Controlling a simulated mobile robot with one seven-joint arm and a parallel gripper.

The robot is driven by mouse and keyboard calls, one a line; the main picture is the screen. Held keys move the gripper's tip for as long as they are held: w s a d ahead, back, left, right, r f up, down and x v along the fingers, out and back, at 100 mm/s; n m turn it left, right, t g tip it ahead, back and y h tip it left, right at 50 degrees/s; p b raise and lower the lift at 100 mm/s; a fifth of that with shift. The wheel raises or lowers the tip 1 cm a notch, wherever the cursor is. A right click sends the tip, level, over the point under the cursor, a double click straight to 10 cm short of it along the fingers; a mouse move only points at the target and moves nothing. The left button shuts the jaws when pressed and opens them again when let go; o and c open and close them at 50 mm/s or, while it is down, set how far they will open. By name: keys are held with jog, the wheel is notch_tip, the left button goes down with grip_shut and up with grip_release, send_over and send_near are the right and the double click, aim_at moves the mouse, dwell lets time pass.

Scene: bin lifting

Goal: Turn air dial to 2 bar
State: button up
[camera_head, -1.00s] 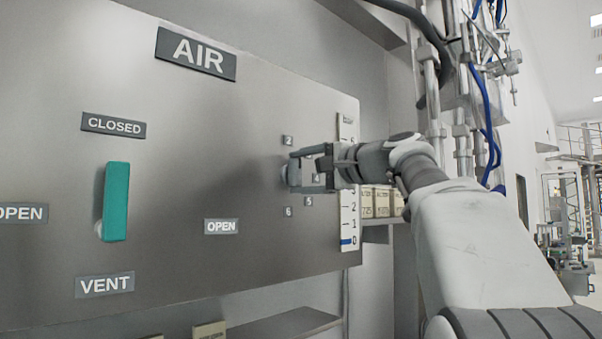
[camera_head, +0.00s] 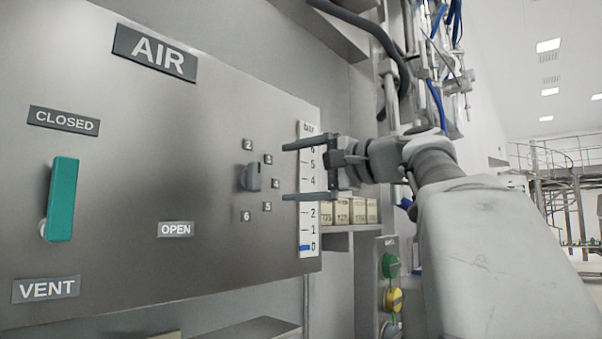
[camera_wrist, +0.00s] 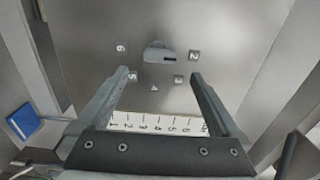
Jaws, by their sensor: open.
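The air dial (camera_head: 251,177) is a small grey knob on the metal panel, with number tags 2 to 6 on its right side. In the wrist view the dial (camera_wrist: 158,52) lies lengthwise between tag 6 (camera_wrist: 121,48) and tag 2 (camera_wrist: 193,55), with a dark mark on the half nearer 2. My gripper (camera_head: 285,172) is open and empty, held off the panel to the right of the dial. In the wrist view its fingertips (camera_wrist: 160,73) are spread, with the dial beyond them and not touched.
A vertical scale (camera_head: 309,190) on the panel's right edge shows a blue mark near 0. A teal handle (camera_head: 61,199) stands upright at the left, under the CLOSED sign (camera_head: 64,120). Small boxes (camera_head: 352,210) sit on a shelf behind the gripper. Green and yellow buttons (camera_head: 392,285) are below.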

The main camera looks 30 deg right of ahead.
jog(key=v, duration=0.8)
